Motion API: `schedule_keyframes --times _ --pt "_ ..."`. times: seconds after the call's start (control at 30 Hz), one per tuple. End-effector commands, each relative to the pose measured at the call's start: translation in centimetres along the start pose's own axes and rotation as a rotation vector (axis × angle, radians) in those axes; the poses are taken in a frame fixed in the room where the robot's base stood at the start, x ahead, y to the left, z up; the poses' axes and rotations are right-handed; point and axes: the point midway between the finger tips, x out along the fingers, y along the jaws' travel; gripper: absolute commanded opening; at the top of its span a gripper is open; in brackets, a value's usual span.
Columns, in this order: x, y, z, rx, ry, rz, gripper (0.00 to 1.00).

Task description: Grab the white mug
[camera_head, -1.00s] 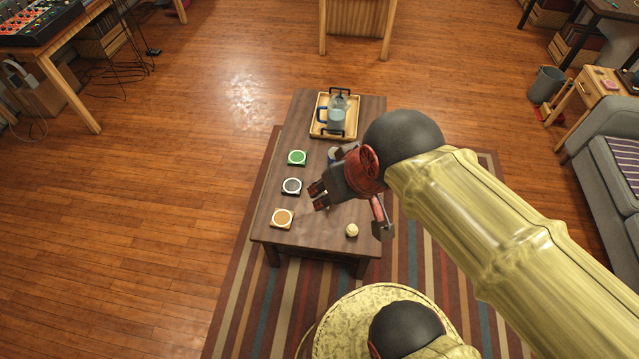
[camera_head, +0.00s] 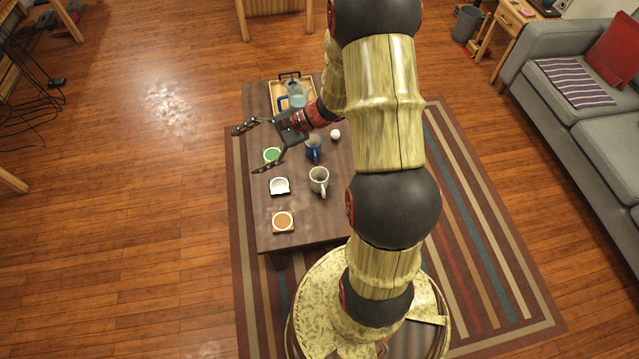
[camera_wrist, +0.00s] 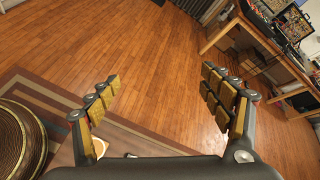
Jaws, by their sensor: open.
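The white mug (camera_head: 319,180) stands upright on the low wooden table (camera_head: 258,208), right of the coasters, its handle towards the table's front. My gripper (camera_head: 250,150) is open and empty, its fingers spread out over the table's left edge and pointing left. It is left of and farther back than the mug. A blue mug (camera_head: 313,148) stands just behind the white mug, beside my wrist. In the wrist view my open gripper (camera_wrist: 162,90) has only floor between its fingers, and the white mug does not show.
Green (camera_head: 272,155), white-looking (camera_head: 279,186) and orange (camera_head: 283,222) coasters line the table's left side. A small white ball (camera_head: 335,134) lies behind the mugs. A tray (camera_head: 275,92) with a pitcher (camera_head: 297,93) is at the far end. My arm hides the table's right side.

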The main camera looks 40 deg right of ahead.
Motion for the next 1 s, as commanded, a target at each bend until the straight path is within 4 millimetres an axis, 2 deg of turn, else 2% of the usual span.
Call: schedule_keyframes --times 0.03,0.17,0.2,0.27,0.37,0.4,0.53,0.6,0.7,0.8,0.9,1.0 --pt "-0.1 0.2 -3.1 0.088 -0.004 -0.066 0.80" --pt "-0.6 0.7 -10.6 0.289 -0.001 -0.254 0.80" --pt "-0.9 1.2 -13.0 0.349 0.005 -0.313 0.80" --pt "-1.4 2.2 -16.7 0.440 0.017 -0.403 0.80" --pt "-2.5 4.8 -22.8 0.585 0.046 -0.555 0.80" --pt "-2.9 6.2 -25.1 0.642 0.060 -0.615 0.80" --pt "-4.3 11.5 -31.7 0.808 0.118 -0.794 0.80" --pt "-4.8 14.3 -34.4 0.880 0.150 -0.872 0.80" --pt "-5.4 17.7 -37.0 0.956 0.189 -0.958 0.80" --pt "-5.7 19.9 -38.5 1.003 0.218 -1.011 0.80" --pt "-5.7 20.9 -39.4 1.024 0.231 -1.035 0.80" --pt "-5.2 20.6 -40.1 1.027 0.235 -1.040 0.80"
